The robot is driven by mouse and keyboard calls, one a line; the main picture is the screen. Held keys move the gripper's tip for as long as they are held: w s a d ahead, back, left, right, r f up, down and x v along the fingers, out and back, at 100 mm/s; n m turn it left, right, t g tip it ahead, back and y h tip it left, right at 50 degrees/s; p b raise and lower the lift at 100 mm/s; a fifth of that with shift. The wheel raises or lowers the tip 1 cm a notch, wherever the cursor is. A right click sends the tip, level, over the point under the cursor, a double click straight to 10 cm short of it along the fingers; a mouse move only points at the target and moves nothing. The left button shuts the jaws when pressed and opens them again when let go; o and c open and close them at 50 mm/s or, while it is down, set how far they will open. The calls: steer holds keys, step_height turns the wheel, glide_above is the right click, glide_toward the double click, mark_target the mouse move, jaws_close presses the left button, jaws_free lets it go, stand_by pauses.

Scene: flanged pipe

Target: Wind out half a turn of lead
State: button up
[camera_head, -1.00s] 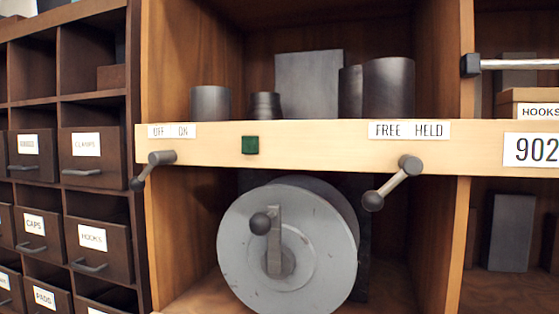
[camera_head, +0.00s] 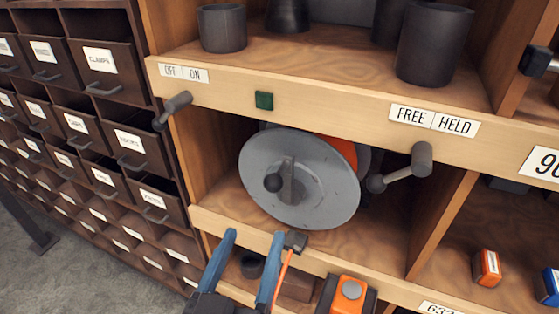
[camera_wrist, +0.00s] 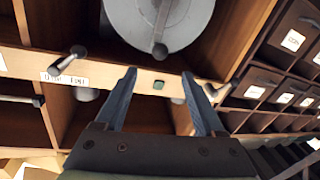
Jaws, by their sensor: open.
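A grey reel (camera_head: 325,200) stands in the lower bay, with an orange lead (camera_head: 333,150) wound behind its front disc. Its crank knob (camera_head: 273,183) is left of the disc's centre; the knob also shows in the wrist view (camera_wrist: 160,50). An OFF/ON lever (camera_head: 172,110) slants down-left, and a FREE/HELD lever (camera_head: 400,172) slants down-left on the FREE side. An orange strand (camera_head: 282,275) hangs by a dark fitting (camera_head: 295,241) on the lower rail. My gripper (camera_head: 254,235) is open and empty, low in front of the reel; its blue fingers (camera_wrist: 158,73) show in the wrist view.
A green square (camera_head: 264,100) sits on the upper rail. Dark pots (camera_head: 222,28) stand on the shelf above. Labelled drawers (camera_head: 105,65) line the left. An orange-topped box (camera_head: 347,293) is below the lower rail, right of my gripper.

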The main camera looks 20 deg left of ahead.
mark_target(271, 190)
steer(key=w, duration=0.3)
steer(key=w+a+p, duration=0.1)
steer(key=w, duration=0.3)
steer(key=w+p, duration=0.1)
steer(key=w, duration=0.3)
steer(key=shift+w+a, duration=0.25)
steer(key=shift+a, duration=0.15)
steer(key=shift+w+a+p, duration=0.1)
steer(key=shift+w+p, duration=0.2)
steer(key=shift+w, duration=0.25)
jaws_close()
stand_by(0.5)
